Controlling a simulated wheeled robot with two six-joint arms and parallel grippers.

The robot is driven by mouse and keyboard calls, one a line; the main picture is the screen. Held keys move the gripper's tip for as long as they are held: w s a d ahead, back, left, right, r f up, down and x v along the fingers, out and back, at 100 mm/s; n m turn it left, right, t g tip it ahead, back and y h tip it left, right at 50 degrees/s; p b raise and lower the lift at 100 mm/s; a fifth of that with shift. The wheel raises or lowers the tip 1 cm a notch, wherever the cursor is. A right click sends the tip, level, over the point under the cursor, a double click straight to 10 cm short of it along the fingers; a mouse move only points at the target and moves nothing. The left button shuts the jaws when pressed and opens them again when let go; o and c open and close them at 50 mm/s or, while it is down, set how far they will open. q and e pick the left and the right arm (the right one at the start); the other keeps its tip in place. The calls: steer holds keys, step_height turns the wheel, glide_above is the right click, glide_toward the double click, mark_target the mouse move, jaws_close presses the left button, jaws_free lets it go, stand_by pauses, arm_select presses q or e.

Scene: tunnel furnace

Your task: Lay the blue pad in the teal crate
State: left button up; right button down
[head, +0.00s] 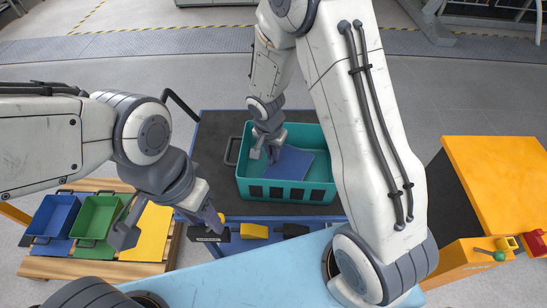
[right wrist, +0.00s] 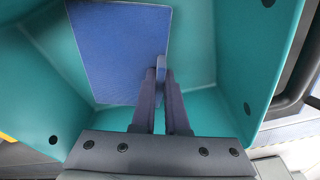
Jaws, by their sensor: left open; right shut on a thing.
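The teal crate (head: 322,172) stands on a dark-topped table in the middle of the head view. The blue pad (head: 290,166) is inside it, over the crate floor; in the right wrist view the pad (right wrist: 115,50) looks roughly flat and at an angle to the crate walls (right wrist: 255,50). My right gripper (head: 265,153) is inside the crate, its fingers (right wrist: 160,95) shut on a small blue tab at the pad's edge. Whether the pad's underside touches the floor is hidden. My left gripper (head: 168,228) is open and empty, left of the crate.
Blue (head: 53,215) and green (head: 96,216) trays and a yellow panel (head: 148,232) lie on a wooden stand at left. An orange table (head: 505,175) stands at right. The crate walls surround my right gripper closely.

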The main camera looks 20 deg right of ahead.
steer(key=shift+f, duration=0.9)
steer(key=shift+f+b, duration=0.15)
steer(key=shift+b, duration=0.15)
steer(key=c, duration=0.9)
jaws_free()
steer(key=shift+c, duration=0.2)
